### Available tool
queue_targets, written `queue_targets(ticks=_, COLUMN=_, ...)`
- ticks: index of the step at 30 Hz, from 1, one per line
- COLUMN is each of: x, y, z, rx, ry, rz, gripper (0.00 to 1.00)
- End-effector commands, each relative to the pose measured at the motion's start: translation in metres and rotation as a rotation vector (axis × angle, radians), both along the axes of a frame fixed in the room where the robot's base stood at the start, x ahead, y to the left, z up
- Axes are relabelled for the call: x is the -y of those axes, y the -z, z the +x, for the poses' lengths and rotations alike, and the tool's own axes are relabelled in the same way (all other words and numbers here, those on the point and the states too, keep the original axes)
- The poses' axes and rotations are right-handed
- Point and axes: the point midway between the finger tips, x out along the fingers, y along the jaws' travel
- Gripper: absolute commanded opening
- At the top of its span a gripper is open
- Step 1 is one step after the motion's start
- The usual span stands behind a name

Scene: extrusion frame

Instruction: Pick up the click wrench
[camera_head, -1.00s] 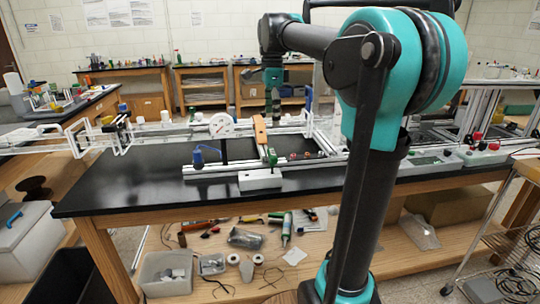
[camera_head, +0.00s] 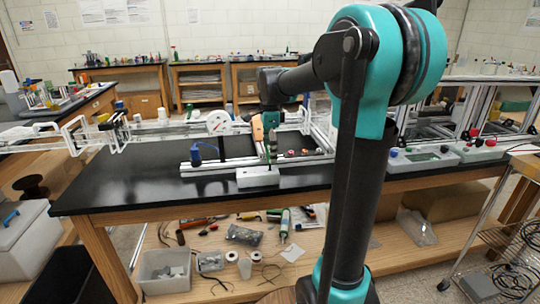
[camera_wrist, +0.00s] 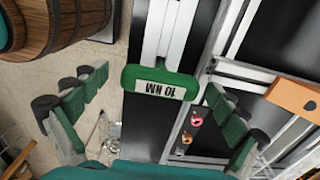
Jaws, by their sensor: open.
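The click wrench, as far as I can tell, is the green bar with a "10 NM" label (camera_wrist: 160,82) in the middle of the wrist view. It appears near pale metal rails. My gripper (camera_wrist: 155,92) is open, with one green, dark-padded finger on each side of the bar. No contact between fingers and bar can be made out. In the head view my gripper (camera_head: 270,120) is small and partly hidden over the frame on the black table. A small green part (camera_head: 272,140) shows just below it; I cannot tell whether this is the wrench.
An orange block (camera_head: 258,128) stands close beside my gripper; it also shows in the wrist view (camera_wrist: 295,96). Aluminium rails (camera_head: 215,167), a blue clamp-like part (camera_head: 197,155) and a white box (camera_head: 258,177) are nearby. The black tabletop (camera_head: 120,190) is clear at front left.

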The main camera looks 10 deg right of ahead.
Motion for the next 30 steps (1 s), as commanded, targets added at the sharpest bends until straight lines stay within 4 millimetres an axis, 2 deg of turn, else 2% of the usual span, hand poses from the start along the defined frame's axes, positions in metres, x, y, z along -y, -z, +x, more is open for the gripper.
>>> queue_targets(ticks=3, x=0.001, y=0.018, z=0.001, rx=0.0, ry=0.0, rz=0.0, gripper=0.97)
queue_targets(ticks=6, x=0.001, y=0.028, z=0.001, rx=0.0, ry=0.0, rz=0.0, gripper=0.97)
queue_targets(ticks=15, x=0.001, y=0.032, z=0.001, rx=0.0, ry=0.0, rz=0.0, gripper=0.97)
queue_targets(ticks=28, x=0.001, y=0.032, z=0.001, rx=0.0, ry=0.0, rz=0.0, gripper=0.44)
queue_targets(ticks=30, x=0.001, y=0.032, z=0.001, rx=0.0, ry=0.0, rz=0.0, gripper=0.42)
